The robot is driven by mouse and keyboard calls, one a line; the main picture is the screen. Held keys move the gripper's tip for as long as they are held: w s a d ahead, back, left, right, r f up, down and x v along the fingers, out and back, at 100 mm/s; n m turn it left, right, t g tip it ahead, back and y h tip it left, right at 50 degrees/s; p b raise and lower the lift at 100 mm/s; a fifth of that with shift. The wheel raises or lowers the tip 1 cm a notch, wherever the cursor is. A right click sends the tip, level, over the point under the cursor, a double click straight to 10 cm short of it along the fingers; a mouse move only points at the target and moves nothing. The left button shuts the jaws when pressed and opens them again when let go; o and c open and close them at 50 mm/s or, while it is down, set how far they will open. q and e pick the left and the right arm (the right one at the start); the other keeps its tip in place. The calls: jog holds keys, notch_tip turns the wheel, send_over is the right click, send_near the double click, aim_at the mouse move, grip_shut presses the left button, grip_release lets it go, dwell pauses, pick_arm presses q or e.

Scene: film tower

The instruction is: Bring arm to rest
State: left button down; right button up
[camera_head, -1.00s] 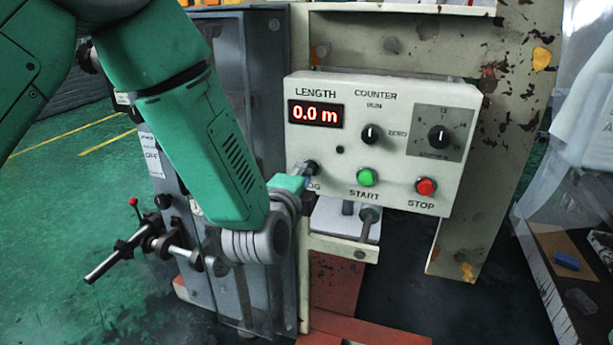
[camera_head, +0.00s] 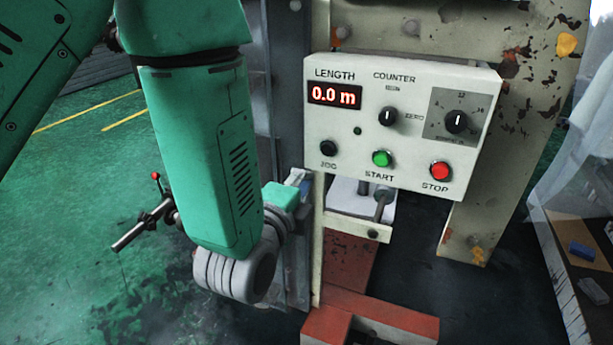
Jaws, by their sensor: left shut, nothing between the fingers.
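My left arm comes in from the upper left and hangs down in front of the machine. Its left gripper (camera_head: 301,180) points away from the camera, just left of and below the control panel (camera_head: 430,150), and is mostly hidden behind the wrist. It is shut and empty, apart from the panel's buttons as far as I can see. The black JOG button (camera_head: 328,148) is fully in view. My right gripper is not in view.
The display (camera_head: 334,95) reads 0.0 m. A green START button (camera_head: 381,158) and a red STOP button (camera_head: 439,171) sit on the panel. A red-knobbed lever (camera_head: 155,177) is left of my arm. The green floor (camera_head: 80,240) at left is open.

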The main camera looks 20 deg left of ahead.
pick_arm(q)
jog(key=shift+a, duration=0.2)
jog(key=s+a+f+n+g, duration=0.3)
jog(key=s+f+n+g, duration=0.15)
jog(key=f, duration=0.65)
jog(key=s+a+f+n+g, duration=0.2)
jog(key=s+f+n+g, duration=0.3)
jog(key=f, duration=0.6)
jog(key=s+a+f+n+g, duration=0.2)
jog(key=s+f+n+g, duration=0.1)
jog(key=s, duration=0.7)
jog(key=s+a+f+n+g, duration=0.3)
jog(key=s+f, duration=0.4)
jog(key=s, duration=0.3)
jog(key=shift+a+n+g+p, duration=0.35)
jog(key=shift+n+g+p, duration=0.1)
jog(key=shift+n, duration=0.7)
jog(key=shift+w+f, duration=0.1)
jog(key=shift+w, duration=0.05)
